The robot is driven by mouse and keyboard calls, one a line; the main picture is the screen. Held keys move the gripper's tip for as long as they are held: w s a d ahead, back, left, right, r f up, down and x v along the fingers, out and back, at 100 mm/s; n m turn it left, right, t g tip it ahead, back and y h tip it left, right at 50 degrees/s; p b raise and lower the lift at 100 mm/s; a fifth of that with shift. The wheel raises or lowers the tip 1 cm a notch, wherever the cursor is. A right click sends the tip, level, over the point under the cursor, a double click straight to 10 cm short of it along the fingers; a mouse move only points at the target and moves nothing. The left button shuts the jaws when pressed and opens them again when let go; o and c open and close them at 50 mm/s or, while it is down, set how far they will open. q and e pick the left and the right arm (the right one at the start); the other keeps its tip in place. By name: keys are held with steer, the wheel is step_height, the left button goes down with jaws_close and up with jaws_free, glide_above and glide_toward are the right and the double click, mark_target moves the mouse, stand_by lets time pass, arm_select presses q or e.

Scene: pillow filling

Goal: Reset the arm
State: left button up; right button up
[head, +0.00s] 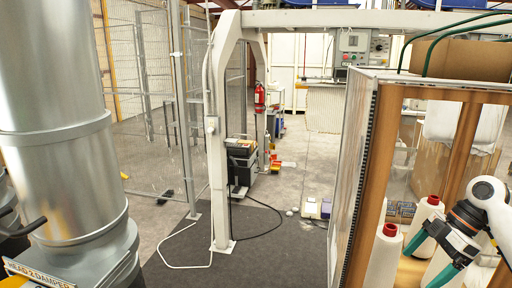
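My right gripper (428,259) is at the lower right, its arm coming in from the right edge. Its two teal-edged fingers are spread apart and point down and to the left. I see nothing clearly held between them. Whether the fingers touch a cone cannot be told. My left gripper is out of view.
A wood-framed cabinet with a clear panel (356,150) encloses the cones. A large metal duct (62,130) stands at the left. A white post (217,150) rises from a dark mat (262,250). Black toolboxes (241,165) stand behind. The grey floor between is mostly clear.

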steer(key=s+a+f+m+h, duration=0.1)
steer(key=s+a+f+m, duration=0.2)
steer(key=f, duration=0.4)
steer(key=s+a+f+h, duration=0.1)
steer(key=s+a+f, duration=0.2)
steer(key=a+f, duration=0.35)
steer(key=s+a+f+m+h, duration=0.1)
steer(key=s+a+f+m, duration=0.2)
steer(key=f, duration=0.5)
steer(key=s+a+f+m+t+h, duration=0.1)
steer(key=s+a+m+t, duration=0.1)
steer(key=s+m, duration=0.5)
steer(key=s+a+f+m+t+h, duration=0.1)
steer(key=s+m+t+h, duration=0.1)
steer(key=s, duration=0.8)
step_height(320, 180, down, 30)
steer(key=s+g+b, duration=0.2)
steer(key=b, duration=0.1)
arm_select(q)
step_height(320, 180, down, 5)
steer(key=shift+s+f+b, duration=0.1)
steer(key=shift+b, duration=0.9)
arm_select(e)
steer(key=s+d+f+g, duration=0.1)
steer(key=s+d+f, duration=0.1)
steer(key=s+f, duration=1.3)
step_height(320, 180, down, 2)
steer(key=shift+s+d, duration=0.35)
